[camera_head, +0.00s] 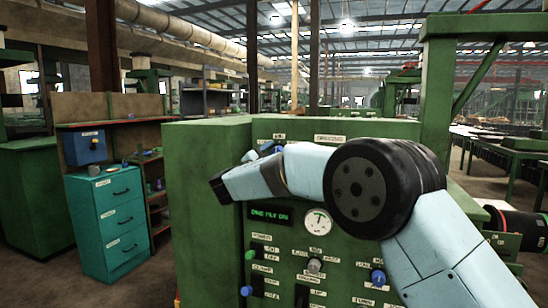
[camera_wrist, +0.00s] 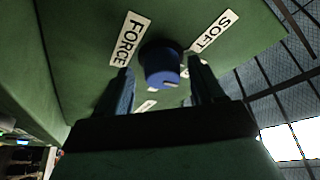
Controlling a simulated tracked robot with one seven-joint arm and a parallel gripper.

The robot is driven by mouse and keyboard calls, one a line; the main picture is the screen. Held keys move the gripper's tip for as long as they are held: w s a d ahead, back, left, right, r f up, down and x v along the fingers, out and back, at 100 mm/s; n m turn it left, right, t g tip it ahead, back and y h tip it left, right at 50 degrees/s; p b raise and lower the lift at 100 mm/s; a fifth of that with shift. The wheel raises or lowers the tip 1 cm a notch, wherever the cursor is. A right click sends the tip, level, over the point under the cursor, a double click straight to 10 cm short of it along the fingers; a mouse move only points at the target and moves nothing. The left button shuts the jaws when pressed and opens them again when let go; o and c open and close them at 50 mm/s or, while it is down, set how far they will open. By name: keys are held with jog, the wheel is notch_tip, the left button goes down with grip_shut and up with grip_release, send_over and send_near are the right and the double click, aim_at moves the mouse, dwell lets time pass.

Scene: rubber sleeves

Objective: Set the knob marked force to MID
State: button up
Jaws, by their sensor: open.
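The blue knob (camera_wrist: 161,66) sits on a green panel face in the wrist view. A white FORCE label (camera_wrist: 131,38) is on its left and a SOFT label (camera_wrist: 212,31) on its upper right. Another label (camera_wrist: 146,106) below is partly hidden and unreadable. My gripper (camera_wrist: 163,76) is open, with one dark finger on each side of the knob. Whether the fingers touch it I cannot tell. A small pale mark shows low on the knob, but its setting is unclear. In the head view my arm reaches across the machine's upper panel, and I cannot make out this knob there.
The green machine (camera_head: 205,230) carries a lit display (camera_head: 270,214), a round gauge (camera_head: 317,222), a grey knob (camera_head: 314,266) and a blue knob (camera_head: 378,277) below my arm. A teal drawer cabinet (camera_head: 107,222) stands left, with open floor between.

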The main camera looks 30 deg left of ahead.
jog(key=v, duration=1.3)
jog(key=shift+s+f, duration=0.15)
jog(key=shift+s, duration=0.2)
jog(key=shift+a, duration=0.1)
